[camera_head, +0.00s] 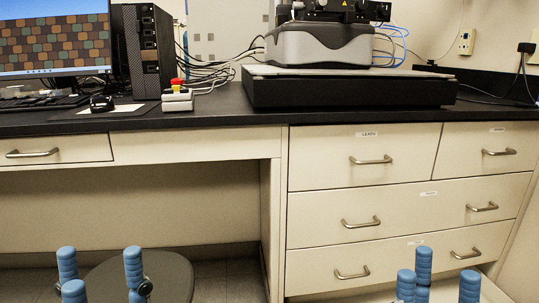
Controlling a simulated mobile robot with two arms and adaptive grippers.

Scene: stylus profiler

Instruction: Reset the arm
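My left gripper (98,264) shows at the bottom left, its blue ribbed fingers spread apart with nothing between them. My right gripper (436,270) shows at the bottom right, in front of the drawers, its blue fingers also apart and empty. Both are low in the picture, below the bench top, fingers pointing up, and appear to touch nothing. The rest of both arms is outside the view. The stylus profiler (320,45) stands on a black slab (350,92) at the back right of the bench; its top is cut off.
The black bench top (225,112) carries a monitor (55,40), a computer tower (147,50), a mouse (102,103) and a red emergency-stop box (177,97). Drawers (365,157) with metal handles fill the right side below. A dark round stool seat (165,272) lies behind my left gripper.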

